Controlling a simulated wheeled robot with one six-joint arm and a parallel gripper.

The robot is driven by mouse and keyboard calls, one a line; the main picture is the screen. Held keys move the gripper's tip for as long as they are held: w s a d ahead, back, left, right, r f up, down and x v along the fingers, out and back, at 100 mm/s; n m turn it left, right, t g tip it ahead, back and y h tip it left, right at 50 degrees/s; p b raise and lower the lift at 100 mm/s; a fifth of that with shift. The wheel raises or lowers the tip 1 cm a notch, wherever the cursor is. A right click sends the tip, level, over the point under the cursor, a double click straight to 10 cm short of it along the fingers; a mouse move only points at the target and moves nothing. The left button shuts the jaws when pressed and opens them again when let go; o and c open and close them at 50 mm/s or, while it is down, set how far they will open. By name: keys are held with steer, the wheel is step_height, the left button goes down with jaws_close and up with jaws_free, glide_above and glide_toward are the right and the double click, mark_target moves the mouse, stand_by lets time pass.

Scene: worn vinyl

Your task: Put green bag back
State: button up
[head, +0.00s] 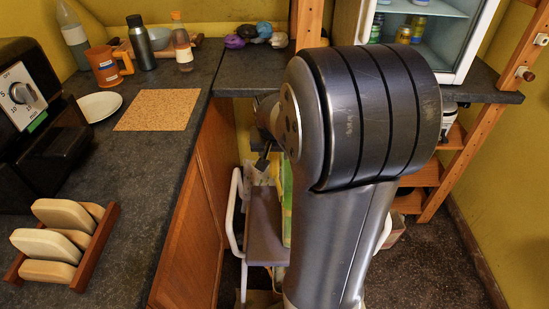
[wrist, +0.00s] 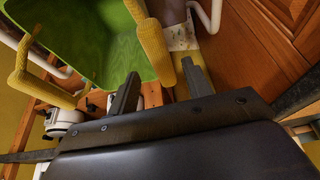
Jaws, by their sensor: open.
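A green panel with thick, knitted-looking yellow straps, apparently the green bag (wrist: 115,48), fills the upper left of the wrist view. In the head view a narrow green and yellow strip of it (head: 287,205) shows beside my arm, low under the counter level. My gripper (wrist: 160,88) is open, its two dark fingers pointing towards the bag. One yellow strap runs down between the fingers in the picture; I cannot tell whether it touches them. The rest of the bag is hidden behind my arm in the head view.
A white-tubed frame with a grey-brown surface (head: 263,225) stands below the counter. The wooden cabinet front (head: 195,225) is close on the left. Wooden shelving (head: 455,160) and an open white fridge (head: 465,40) are at right. The floor at lower right is clear.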

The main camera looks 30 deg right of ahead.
mark_target(275, 158)
steer(key=v, duration=0.5)
steer(key=shift+s+r, duration=0.1)
steer(key=shift+r, duration=0.25)
steer(key=shift+f, duration=0.15)
steer(key=b+x, duration=0.1)
steer(key=x, duration=1.1)
steer(key=shift+f, duration=0.25)
steer(key=shift+r, duration=1.25)
